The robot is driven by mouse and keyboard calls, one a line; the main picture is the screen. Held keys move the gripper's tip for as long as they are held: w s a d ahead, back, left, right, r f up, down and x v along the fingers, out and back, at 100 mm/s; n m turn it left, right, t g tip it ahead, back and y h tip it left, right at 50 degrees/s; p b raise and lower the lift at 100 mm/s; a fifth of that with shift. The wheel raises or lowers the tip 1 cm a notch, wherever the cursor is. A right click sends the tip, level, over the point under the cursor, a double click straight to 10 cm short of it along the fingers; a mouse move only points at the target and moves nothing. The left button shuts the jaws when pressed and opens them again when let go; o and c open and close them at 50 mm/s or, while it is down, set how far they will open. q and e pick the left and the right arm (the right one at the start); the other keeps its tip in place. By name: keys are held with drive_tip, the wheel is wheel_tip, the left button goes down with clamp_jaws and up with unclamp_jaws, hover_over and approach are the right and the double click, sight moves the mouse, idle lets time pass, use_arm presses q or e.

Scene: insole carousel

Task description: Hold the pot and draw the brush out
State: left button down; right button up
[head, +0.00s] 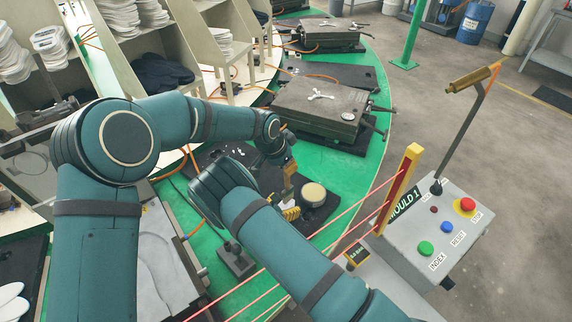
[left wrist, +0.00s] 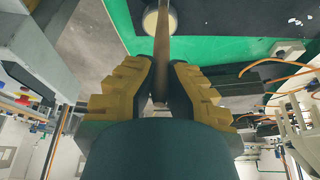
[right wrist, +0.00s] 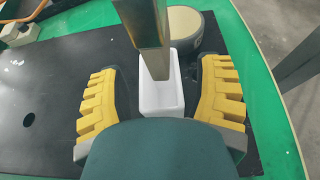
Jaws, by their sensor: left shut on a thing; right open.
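My left gripper (head: 289,165) is shut on the brush, whose handle also shows between the fingers in the left wrist view (left wrist: 163,35). My right gripper (right wrist: 158,78) is open, with one finger on each side of the pot and gaps showing beside it.
A round tin with a cream top (head: 313,192) stands right beside the pot on a black mat (head: 318,215). A green carousel (head: 353,130) carries a mould box (head: 320,100) farther back. A control panel (head: 425,225) and red beam lines are at the right.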

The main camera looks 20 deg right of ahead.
drive_tip(key=v, duration=0.7)
drive_tip(key=shift+s+a, duration=0.2)
